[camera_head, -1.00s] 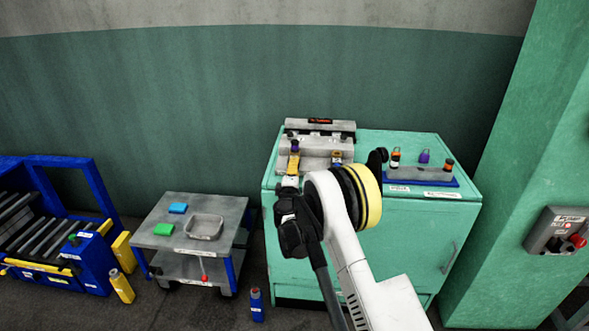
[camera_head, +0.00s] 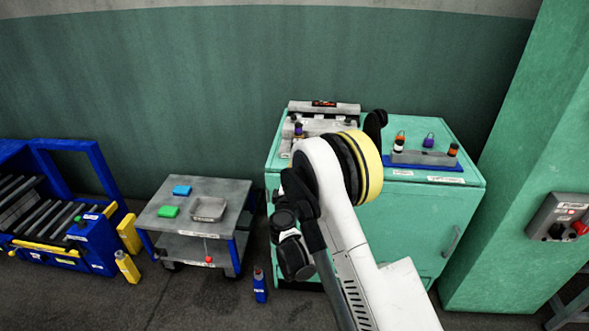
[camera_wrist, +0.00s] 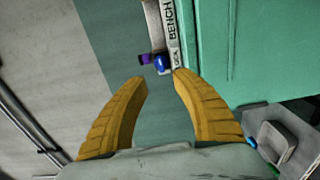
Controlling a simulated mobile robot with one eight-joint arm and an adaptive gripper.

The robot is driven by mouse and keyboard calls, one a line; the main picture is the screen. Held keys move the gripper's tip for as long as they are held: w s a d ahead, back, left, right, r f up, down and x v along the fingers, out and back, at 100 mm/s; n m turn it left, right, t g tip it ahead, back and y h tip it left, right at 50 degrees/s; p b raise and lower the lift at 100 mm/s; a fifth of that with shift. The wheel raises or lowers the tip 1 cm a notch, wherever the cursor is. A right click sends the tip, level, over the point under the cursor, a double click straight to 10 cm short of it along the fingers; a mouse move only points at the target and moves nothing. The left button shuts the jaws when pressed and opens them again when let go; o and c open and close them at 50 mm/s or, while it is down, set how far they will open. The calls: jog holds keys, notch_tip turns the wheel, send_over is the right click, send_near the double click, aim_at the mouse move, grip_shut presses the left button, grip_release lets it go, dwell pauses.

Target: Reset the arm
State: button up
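My gripper (camera_wrist: 160,77) shows in the wrist view as two yellow ridged fingers spread apart. Nothing is held between them. In the head view my white arm with its yellow and black joint rises in front of the green cabinet (camera_head: 425,220). My black wrist hangs at the cabinet's left front, and the fingers cannot be made out there. Beyond the fingertips the wrist view shows a small blue thing (camera_wrist: 162,64), a purple thing (camera_wrist: 144,58) and a white strip lettered "BENCH" (camera_wrist: 170,28).
A grey cart (camera_head: 230,188) with a blue block (camera_head: 182,190), a green block (camera_head: 168,211) and a tray (camera_head: 208,209) stands left. A blue roller stand (camera_head: 95,243) is far left.

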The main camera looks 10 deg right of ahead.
jog(key=s+d+r+m+g, duration=0.3)
jog(key=s+d+r+m, duration=0.1)
jog(key=s+r, duration=0.3)
jog(key=s+d+r+m+g, duration=0.3)
jog(key=s+d+r+m, duration=0.15)
jog(key=s+r, duration=0.25)
jog(key=s+a+f+m+g+y, duration=0.1)
jog(key=s+a+m+g+y, duration=0.1)
jog(key=s, duration=1.2)
jog(key=s+a+f+m+g+y, duration=0.1)
jog(key=s+a+m+g+y, duration=0.1)
jog(key=s, duration=1.2)
jog(key=shift+s+a+f+m+y, duration=0.25)
jog(key=shift+s+a+m+y, duration=0.05)
jog(key=shift+a+m+y, duration=0.5)
